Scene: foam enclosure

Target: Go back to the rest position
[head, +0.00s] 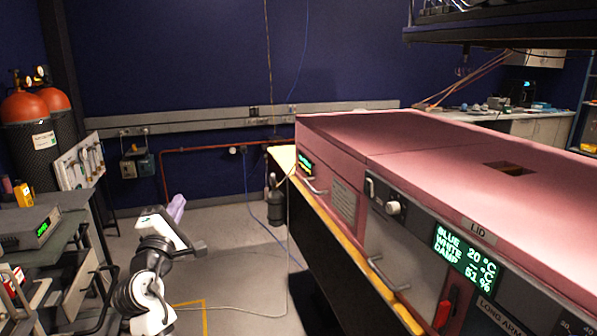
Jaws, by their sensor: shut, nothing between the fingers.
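My arm (150,285), white and black, stands folded at the lower left of the head view. My gripper (178,205) appears as the pale lavender end behind the white upper link, apart from everything around it. It is shut and nothing shows in it. Its fingertips are small and partly hidden, so fine detail cannot be told.
A long pink enclosure (360,130) with a grey front panel, handles and green displays (466,258) fills the right. A yellow-edged ledge runs along it. A dark bench (50,240) and orange-topped cylinders (30,108) stand left. Grey floor (225,240) is open between, crossed by a cable.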

